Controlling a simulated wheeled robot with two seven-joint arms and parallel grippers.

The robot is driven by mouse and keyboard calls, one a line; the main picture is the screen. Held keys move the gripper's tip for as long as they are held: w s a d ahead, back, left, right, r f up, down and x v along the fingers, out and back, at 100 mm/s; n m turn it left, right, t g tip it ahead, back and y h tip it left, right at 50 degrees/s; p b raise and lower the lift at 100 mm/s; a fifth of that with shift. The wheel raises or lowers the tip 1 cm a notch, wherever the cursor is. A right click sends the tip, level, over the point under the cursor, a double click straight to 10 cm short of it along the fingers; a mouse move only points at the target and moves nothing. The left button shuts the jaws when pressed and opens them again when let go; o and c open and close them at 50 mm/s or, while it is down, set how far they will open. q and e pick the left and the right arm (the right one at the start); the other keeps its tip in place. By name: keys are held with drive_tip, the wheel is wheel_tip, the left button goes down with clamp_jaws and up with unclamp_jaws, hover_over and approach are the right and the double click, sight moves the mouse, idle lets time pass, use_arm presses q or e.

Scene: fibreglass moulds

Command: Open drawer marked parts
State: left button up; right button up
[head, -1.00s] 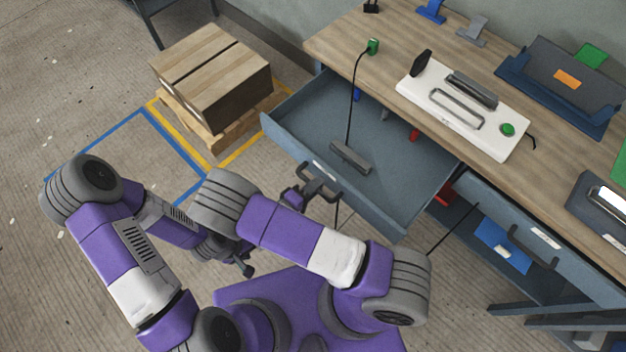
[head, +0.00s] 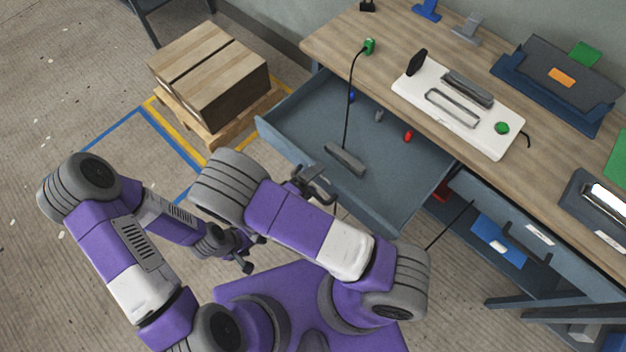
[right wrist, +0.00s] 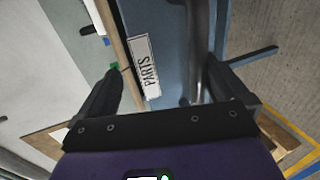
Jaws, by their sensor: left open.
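The grey-blue drawer (head: 284,146) stands pulled out from the left of the workbench. Its white label (right wrist: 143,66) reads PARTS in the right wrist view. The drawer's dark bar handle (head: 323,192) also shows in the right wrist view (right wrist: 197,45), between the right gripper's fingers and nearer the right-hand one. My left gripper (head: 247,255) is open and empty, below and left of the handle.
The drawer holds a grey bar on a cable (head: 345,158) and small blue, grey and red items. A second drawer (head: 490,212) is shut at the right. A white fixture (head: 460,115) sits on the bench (head: 350,35).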

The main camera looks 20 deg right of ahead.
wheel_tip(320, 180, up, 7)
drive_tip(key=h, duration=0.1)
drive_tip(key=shift+w+d+f+t+p, duration=0.2)
drive_tip(key=shift+w+d+t+p, duration=0.1)
drive_tip(key=shift+p, duration=0.1)
drive_tip(key=shift+s+r, duration=0.15)
drive_tip(key=shift+s, duration=0.05)
drive_tip(key=c, duration=0.7)
drive_tip(key=shift+o, duration=0.2)
drive_tip(key=shift+f, duration=0.2)
drive_tip(key=shift+a, duration=0.1)
